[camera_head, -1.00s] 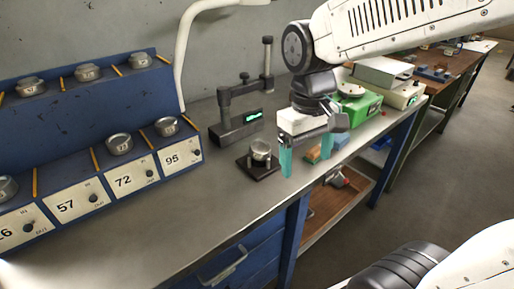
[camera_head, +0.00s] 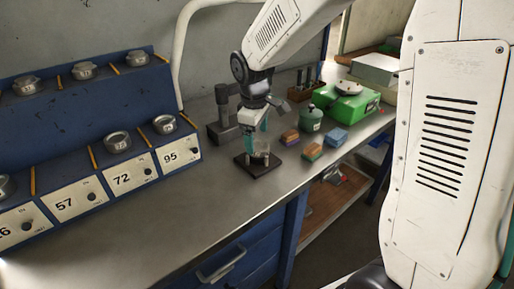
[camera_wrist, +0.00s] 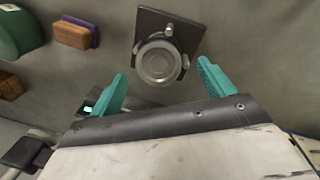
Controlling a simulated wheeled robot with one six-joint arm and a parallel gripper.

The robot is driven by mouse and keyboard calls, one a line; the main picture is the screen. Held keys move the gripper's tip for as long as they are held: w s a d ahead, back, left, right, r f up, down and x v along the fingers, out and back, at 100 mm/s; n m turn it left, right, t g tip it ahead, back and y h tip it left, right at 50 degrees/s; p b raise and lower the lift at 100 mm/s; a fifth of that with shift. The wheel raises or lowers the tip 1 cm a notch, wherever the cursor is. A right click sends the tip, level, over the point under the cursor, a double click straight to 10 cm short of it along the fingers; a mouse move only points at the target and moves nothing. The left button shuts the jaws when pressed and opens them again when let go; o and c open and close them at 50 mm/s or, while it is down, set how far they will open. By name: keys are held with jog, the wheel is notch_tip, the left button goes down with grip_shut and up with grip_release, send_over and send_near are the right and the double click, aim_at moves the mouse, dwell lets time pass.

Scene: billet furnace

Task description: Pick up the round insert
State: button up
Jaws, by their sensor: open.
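The round insert (camera_wrist: 158,64) is a grey metal disc-shaped piece with a concentric top. It rests on a dark square base plate (camera_wrist: 185,24) with small pegs around it. In the head view the insert (camera_head: 261,149) sits on the same dark plate (camera_head: 258,167) on the bench, partly hidden by my gripper. My gripper (camera_wrist: 160,85) is open with its two teal fingers apart and nothing between them. In the wrist view the fingertips lie just short of the insert, one to each side. In the head view my gripper (camera_head: 257,138) is directly above and behind it.
A blue rack (camera_head: 90,130) with numbered slots and similar round pieces stands at left. A dark stand (camera_head: 224,115) rises behind the plate. The bench front is clear.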

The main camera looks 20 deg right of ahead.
aim_at(258, 145)
jog(key=f, duration=0.3)
jog(key=shift+w+d+f, duration=0.15)
jog(key=shift+d+f, duration=0.15)
jog(key=shift+f, duration=0.1)
jog(key=c, duration=1.4)
jog(key=shift+r, duration=0.1)
jog(key=c, duration=0.3)
